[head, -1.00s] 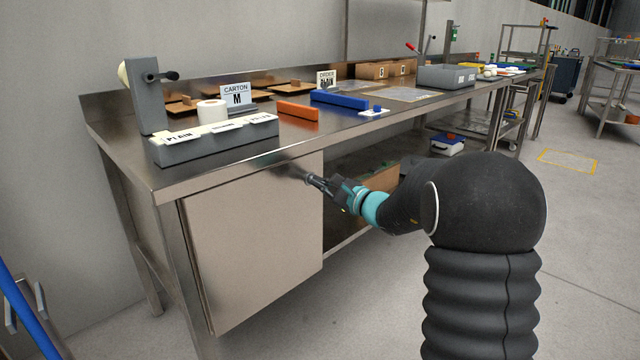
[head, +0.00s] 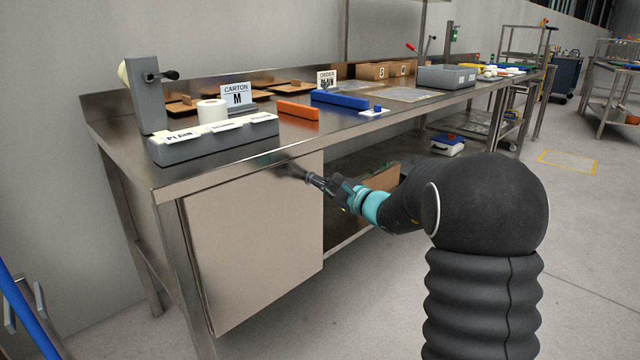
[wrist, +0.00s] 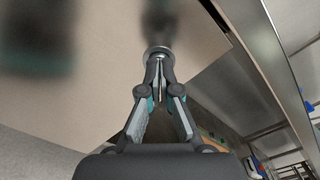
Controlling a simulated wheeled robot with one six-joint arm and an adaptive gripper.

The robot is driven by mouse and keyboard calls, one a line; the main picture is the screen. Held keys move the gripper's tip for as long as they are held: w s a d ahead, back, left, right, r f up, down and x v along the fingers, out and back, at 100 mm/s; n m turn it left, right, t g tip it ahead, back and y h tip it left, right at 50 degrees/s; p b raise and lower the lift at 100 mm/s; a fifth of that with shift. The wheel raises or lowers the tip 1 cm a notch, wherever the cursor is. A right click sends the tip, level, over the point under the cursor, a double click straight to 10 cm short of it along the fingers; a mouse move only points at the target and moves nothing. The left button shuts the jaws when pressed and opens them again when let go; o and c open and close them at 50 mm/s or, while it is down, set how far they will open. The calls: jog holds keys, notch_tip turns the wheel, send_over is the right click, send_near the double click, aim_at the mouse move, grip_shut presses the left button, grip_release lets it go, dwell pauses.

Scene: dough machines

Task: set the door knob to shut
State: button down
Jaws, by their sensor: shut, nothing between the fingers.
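The cabinet door (head: 255,245) is a plain beige-grey metal panel under the near end of the steel bench. It looks near flush with the bench front; I cannot tell whether it is fully closed. Its round metal knob (wrist: 158,52) shows in the wrist view, right at my fingertips, close to the door's edge. In the head view the knob is small, near the door's upper right corner. My gripper (head: 313,180) is shut at the knob, with the fingers together (wrist: 159,80) and nothing between them. I cannot tell whether the tips touch the knob.
The bench top (head: 185,178) overhangs just above the door and gripper. It carries a grey label block (head: 215,145), a tape roll (head: 212,111), an orange bar (head: 297,110) and a blue bar (head: 339,100). Right of the door is an open shelf space. The floor in front is clear.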

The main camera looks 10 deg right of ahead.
jog(key=b+v, duration=0.1)
jog(key=v, duration=0.3)
jog(key=shift+s+d+b, duration=0.1)
jog(key=shift+s+b, duration=0.1)
jog(key=shift+b, duration=0.1)
dwell(0.3)
jog(key=v, duration=1.2)
